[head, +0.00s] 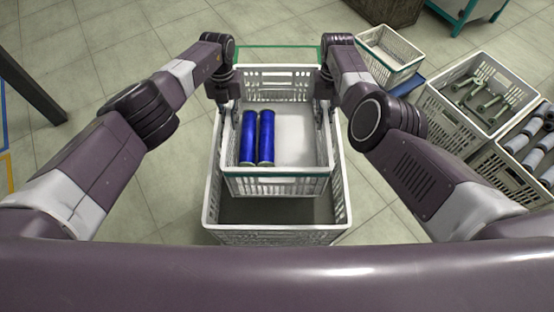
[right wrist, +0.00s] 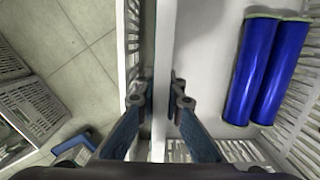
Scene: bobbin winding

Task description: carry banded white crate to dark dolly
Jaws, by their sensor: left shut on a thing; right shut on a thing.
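The white crate (head: 318,181) has a green band along its near rim and holds two blue bobbins (head: 257,138) on the left of its floor. The bobbins also show in the right wrist view (right wrist: 262,70). My left gripper (head: 224,106) is at the crate's left wall, its fingertips largely hidden. My right gripper (right wrist: 162,98) is shut on the right wall, one finger on each side; it shows in the head view too (head: 325,103). The crate looks level, over or partly inside a larger pale crate (head: 278,236); I cannot tell which. I cannot make out the dark dolly.
At the right stand a small pale crate (head: 398,48), a crate with grey-green parts (head: 447,118) and one with grey cylinders (head: 505,176). A green line (head: 278,47) lies beyond the held crate. The tiled floor at left (head: 165,190) is clear.

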